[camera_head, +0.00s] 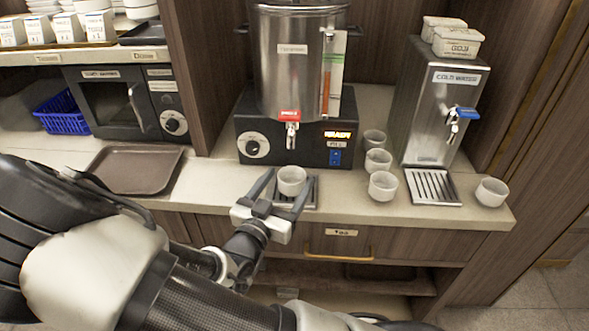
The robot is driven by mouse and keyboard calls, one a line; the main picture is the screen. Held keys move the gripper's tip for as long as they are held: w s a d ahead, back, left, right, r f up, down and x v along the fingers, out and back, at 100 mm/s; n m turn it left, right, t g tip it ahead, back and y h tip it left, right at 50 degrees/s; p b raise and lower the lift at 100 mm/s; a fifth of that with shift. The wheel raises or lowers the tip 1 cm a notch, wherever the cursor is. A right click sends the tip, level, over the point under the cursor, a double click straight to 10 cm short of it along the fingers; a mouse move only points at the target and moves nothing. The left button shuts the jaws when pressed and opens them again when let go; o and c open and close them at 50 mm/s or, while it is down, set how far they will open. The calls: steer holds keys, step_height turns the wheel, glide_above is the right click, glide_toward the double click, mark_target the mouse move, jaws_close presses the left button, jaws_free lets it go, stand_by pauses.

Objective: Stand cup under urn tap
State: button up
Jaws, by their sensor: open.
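The urn (292,65) is a tall steel cylinder on a black base with a lit display. Its tap (291,133) has a red label and points down over the front of the base. A white cup (292,181) stands upright on the small drip tray (311,192) below the tap. My gripper (284,186) is open, with one dark finger on each side of this cup. Whether the fingers touch the cup cannot be told. The exact alignment of cup and tap is hard to judge from this angle.
Several more white cups (382,186) stand to the right, beside the cold water dispenser (440,100) and its drip tray (432,187). A brown tray (134,169) lies on the left counter before a microwave (112,102). The counter edge runs close below the cup.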

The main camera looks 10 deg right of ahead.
steer(key=v, duration=0.5)
steer(key=shift+s+a, duration=0.2)
steer(key=shift+s, duration=0.15)
